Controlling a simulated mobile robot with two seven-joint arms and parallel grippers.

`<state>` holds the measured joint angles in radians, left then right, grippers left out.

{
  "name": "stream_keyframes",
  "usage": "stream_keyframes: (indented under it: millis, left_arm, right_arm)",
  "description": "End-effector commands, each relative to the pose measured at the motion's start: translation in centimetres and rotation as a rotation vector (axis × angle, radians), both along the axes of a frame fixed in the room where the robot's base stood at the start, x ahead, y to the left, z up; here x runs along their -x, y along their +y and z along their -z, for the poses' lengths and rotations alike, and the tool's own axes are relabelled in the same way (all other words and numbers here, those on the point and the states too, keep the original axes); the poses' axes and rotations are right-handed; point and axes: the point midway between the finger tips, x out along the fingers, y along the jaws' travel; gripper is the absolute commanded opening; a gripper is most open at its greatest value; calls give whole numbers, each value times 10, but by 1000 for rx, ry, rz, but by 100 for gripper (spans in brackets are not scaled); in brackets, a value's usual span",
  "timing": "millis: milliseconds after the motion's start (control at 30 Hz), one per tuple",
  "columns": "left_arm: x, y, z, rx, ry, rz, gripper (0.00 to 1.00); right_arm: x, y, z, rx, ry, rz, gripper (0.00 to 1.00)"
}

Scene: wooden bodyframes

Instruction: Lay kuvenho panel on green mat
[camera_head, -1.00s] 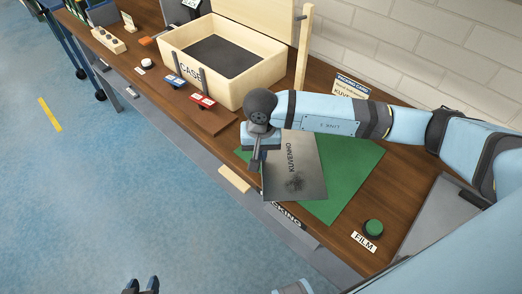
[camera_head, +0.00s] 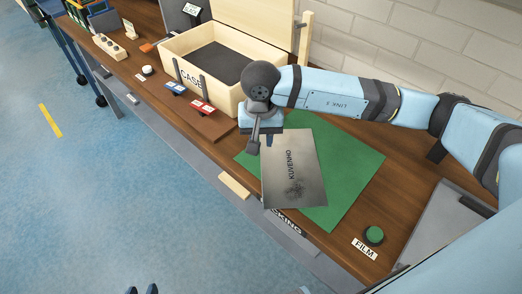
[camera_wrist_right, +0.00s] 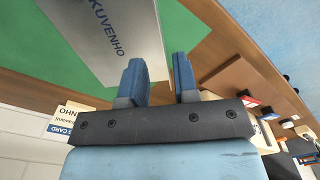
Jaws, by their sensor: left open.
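The kuvenho panel (camera_head: 295,182), a grey plate marked KUVENHO, lies on the green mat (camera_head: 350,165). Its lower left part reaches past the mat's edge toward the table's front. In the right wrist view the panel (camera_wrist_right: 105,30) lies beyond the fingertips, apart from them. My right gripper (camera_head: 261,146) is over the panel's upper left side. In its wrist view its two blue fingers (camera_wrist_right: 160,75) are spread with nothing between them. My left gripper (camera_head: 142,290) shows only its fingertips at the bottom edge, open and empty, away from the table.
A wooden case (camera_head: 225,65) with an open lid stands behind, with red and blue items (camera_head: 202,107) before it. A green button (camera_head: 373,235) sits by the FILM label at the right front. A grey tray (camera_head: 440,230) lies at the right. A light wood block (camera_head: 234,185) is at the front edge.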

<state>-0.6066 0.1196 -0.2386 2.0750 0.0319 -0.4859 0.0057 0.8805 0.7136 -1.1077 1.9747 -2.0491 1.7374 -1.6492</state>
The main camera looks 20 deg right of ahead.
Motion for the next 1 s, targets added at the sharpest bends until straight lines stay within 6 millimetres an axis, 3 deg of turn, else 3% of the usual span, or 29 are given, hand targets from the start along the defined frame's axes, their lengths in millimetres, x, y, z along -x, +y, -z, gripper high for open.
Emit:
stream_keyframes:
  millis: [100,300,1000]
  left_arm:
    - [0,-1,0,3,0,-2,43]
    - [0,-1,0,4,0,-4,43]
    - [-1,2,0,-7,-3,4,43]
  right_arm:
    - [-1,0,-20,0,-3,0,28]
    - [0,0,-36,0,-1,0,28]
    - [0,0,-38,1,0,0,28]
